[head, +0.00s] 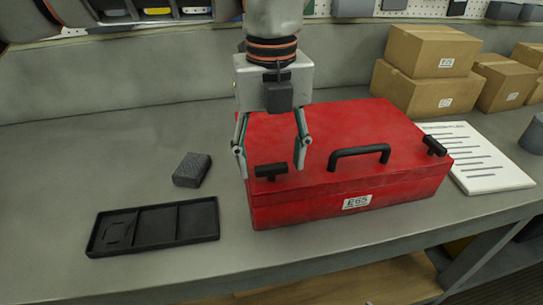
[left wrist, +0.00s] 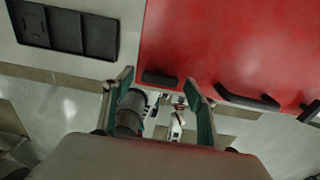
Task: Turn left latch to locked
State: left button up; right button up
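The left latch (head: 271,171) is a black T-bar on the front left of the red toolbox (head: 325,185). Its bar lies roughly along the box's front edge. My left gripper (head: 271,168) is open, its fingers on either side of the latch in the head view. In the left wrist view, the latch (left wrist: 159,78) shows between and beyond the open fingertips (left wrist: 158,80); I see no grip on it. The right latch (head: 434,146) has its bar turned more front to back. My right gripper is not in view.
A black handle (head: 359,154) stands on the lid between the latches. A black tray (head: 153,227) and a dark grey block (head: 192,170) lie left of the toolbox. A printed sheet (head: 475,160) and cardboard boxes (head: 432,52) are at the right.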

pick_arm(q)
notch_tip(320, 180, up, 12)
dwell(0.6)
